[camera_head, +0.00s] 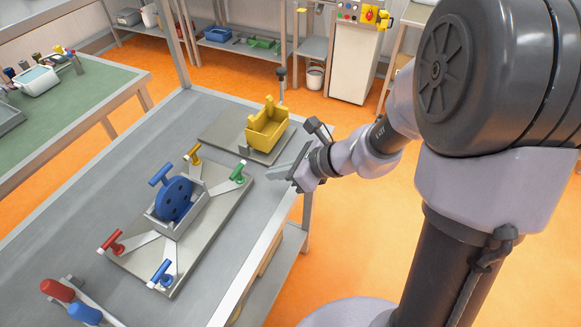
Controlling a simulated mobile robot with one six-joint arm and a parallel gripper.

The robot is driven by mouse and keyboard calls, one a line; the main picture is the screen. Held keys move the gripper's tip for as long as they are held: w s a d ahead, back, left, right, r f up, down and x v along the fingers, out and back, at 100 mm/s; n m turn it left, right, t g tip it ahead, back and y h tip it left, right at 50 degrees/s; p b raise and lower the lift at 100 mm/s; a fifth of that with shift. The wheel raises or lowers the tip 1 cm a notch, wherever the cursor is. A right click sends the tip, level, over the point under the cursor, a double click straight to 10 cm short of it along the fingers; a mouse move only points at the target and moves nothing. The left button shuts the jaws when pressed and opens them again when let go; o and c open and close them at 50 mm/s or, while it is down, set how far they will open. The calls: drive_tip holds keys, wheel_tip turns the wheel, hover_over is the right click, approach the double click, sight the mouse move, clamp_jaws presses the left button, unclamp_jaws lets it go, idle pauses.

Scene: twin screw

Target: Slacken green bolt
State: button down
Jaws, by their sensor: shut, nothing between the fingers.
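The green bolt (237,172) has a T-shaped green handle and stands at the right corner of a grey plate (205,232) on the workbench. It sits at the outer end of a light metal arm that runs in toward the blue wheel fixture. My gripper (270,172) is to the right of the green bolt, apart from it, above the bench's right edge. Its fingers are shut with nothing between them and point left toward the bolt.
The same plate carries a yellow bolt (193,154), a red bolt (111,243), a blue bolt (161,272) and a blue wheel (174,199) in the middle. A yellow bin-like part (267,127) stands on another plate behind. Red and blue handles (57,290) lie front left.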

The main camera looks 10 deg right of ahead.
sight(239, 175)
drive_tip(key=w+a, duration=0.1)
drive_tip(key=w+a+f+b, duration=0.1)
drive_tip(key=a, duration=0.1)
drive_tip(key=shift+w+a, duration=0.3)
drive_tip(key=shift+w+a+r, duration=0.2)
drive_tip(key=shift+w+a, duration=0.2)
drive_tip(key=shift+a, duration=0.1)
